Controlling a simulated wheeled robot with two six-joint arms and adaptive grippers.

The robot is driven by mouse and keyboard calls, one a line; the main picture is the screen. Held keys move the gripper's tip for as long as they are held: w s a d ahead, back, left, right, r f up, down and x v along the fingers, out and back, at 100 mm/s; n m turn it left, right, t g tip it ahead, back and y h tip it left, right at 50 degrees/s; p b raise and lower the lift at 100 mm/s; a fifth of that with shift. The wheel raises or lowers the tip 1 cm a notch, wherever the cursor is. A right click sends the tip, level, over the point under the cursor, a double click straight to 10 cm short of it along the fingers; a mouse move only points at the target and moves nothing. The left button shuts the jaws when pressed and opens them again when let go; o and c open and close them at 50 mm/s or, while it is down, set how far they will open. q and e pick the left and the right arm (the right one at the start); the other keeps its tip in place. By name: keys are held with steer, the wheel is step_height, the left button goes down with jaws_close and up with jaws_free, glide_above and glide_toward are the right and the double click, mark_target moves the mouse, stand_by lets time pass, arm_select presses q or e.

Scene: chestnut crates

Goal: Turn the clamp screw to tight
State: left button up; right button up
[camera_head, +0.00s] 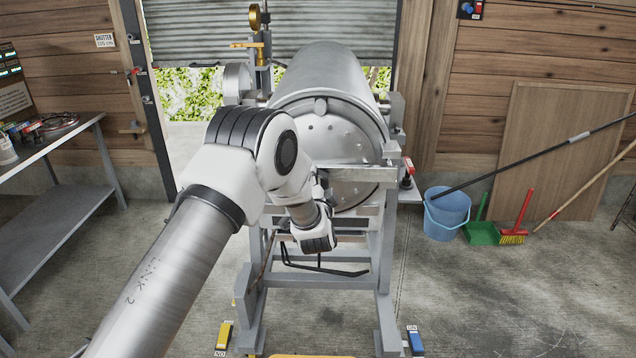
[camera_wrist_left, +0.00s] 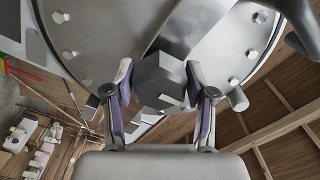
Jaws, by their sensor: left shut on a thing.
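The clamp screw (camera_wrist_left: 160,80) shows in the left wrist view as a grey hexagonal head in front of a round metal drum face with bolts around its rim. My left gripper (camera_wrist_left: 162,97) has its two purple-padded fingers on either side of the head and is shut on it. In the head view my left arm reaches to the front of the drum (camera_head: 322,122). My wrist (camera_head: 317,240) is low before the drum's stand, and the screw and fingertips are hidden there. The screw's tightness cannot be told. My right gripper is not in view.
The drum lies on a grey metal stand (camera_head: 386,270). A blue bucket (camera_head: 447,218), a green dustpan (camera_head: 482,233) and a broom (camera_head: 515,237) stand at the right by the wall. A workbench (camera_head: 60,140) is at the left. The floor at the right front is clear.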

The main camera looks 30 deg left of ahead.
arm_select(q)
steer(key=shift+r, duration=0.15)
steer(key=o, duration=1.2)
steer(key=shift+d, duration=0.3)
steer(key=shift+a, duration=0.1)
steer(key=shift+s, duration=0.3)
steer(key=v, duration=1.1)
steer(key=shift+s+d, duration=0.15)
steer(key=shift+d, duration=0.1)
